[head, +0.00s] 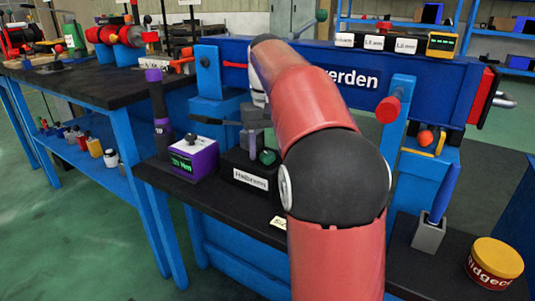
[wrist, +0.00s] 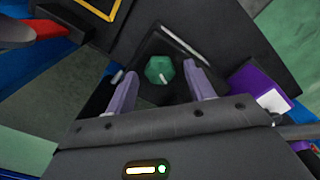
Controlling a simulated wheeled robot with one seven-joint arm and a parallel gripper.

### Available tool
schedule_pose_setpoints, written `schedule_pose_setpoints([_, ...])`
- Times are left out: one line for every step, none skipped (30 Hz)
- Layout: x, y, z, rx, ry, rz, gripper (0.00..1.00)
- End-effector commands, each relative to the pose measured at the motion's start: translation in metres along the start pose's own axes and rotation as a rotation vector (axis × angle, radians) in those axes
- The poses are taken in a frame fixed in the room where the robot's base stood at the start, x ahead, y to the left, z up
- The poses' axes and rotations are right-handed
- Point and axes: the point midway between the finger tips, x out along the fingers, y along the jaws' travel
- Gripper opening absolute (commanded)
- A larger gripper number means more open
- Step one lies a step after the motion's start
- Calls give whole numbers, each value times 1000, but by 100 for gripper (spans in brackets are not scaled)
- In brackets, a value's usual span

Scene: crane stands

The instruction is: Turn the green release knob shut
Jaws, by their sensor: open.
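The green knob (wrist: 160,70) shows in the wrist view as a faceted disc with a short white mark near its lower edge. It sits on a dark box, and part of it shows beside my arm in the head view (head: 268,157). My gripper (wrist: 160,67) is open, with its two purple-grey fingers on either side of the knob in the picture. A gap shows on each side, and I cannot tell how far the fingertips are above it. The black box (head: 240,178) carries a white label that is partly readable.
A purple box (head: 194,157) with a green display stands just left of the black box. A dark post with purple bands (head: 161,110) rises behind it. The blue beam (head: 225,62) runs behind my arm. A yellow tub (head: 495,263) and a grey holder (head: 429,233) stand at right.

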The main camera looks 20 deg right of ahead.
Motion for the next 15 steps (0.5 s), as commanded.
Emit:
schedule_pose_setpoints([4,0,0,0,0,0,53])
schedule_pose_setpoints([6,0,0,0,0,0,53])
schedule_pose_setpoints([7,0,0,0,0,0,53])
schedule_pose_setpoints([7,0,0,0,0,0,53])
schedule_pose_setpoints([7,0,0,0,1,0,53])
schedule_pose_setpoints([7,0,0,0,1,0,53])
schedule_pose_setpoints([7,0,0,0,1,0,53])
schedule_pose_setpoints([7,0,0,0,1,0,53])
schedule_pose_setpoints([7,0,0,0,1,0,53])
schedule_pose_setpoints([7,0,0,0,1,0,53])
schedule_pose_setpoints([7,0,0,0,1,0,52])
schedule_pose_setpoints([7,0,0,0,1,0,47])
schedule_pose_setpoints([7,0,0,0,1,0,43])
schedule_pose_setpoints([7,0,0,0,1,0,39])
schedule_pose_setpoints([7,0,0,0,1,0,34])
